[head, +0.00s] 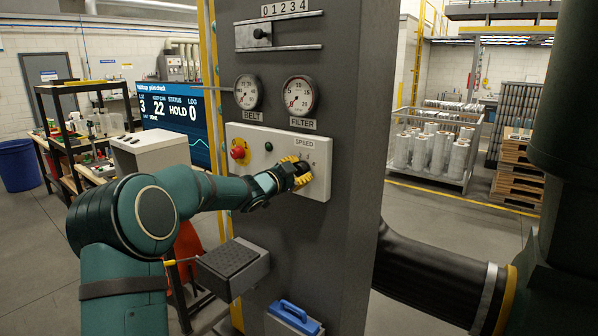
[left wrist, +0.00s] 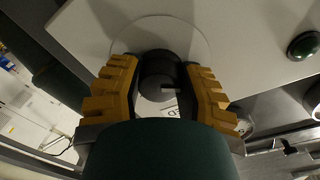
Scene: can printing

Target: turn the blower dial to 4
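The blower dial is a round black knob (left wrist: 158,68) with a pale pointer mark, on a pale round plate in the left wrist view. In the head view it sits under the SPEED label on the white control panel (head: 262,140), mostly hidden by my left gripper (head: 301,173). The yellow fingers of my left gripper (left wrist: 163,82) are on both sides of the knob, with their dark pads against it. My right gripper is not in view.
A red emergency button (head: 238,153) on a yellow base and a green button (left wrist: 303,46) share the panel. BELT (head: 246,91) and FILTER (head: 299,95) gauges are above. A grey box (head: 232,268) juts out below my left arm. A black duct (head: 430,272) is at right.

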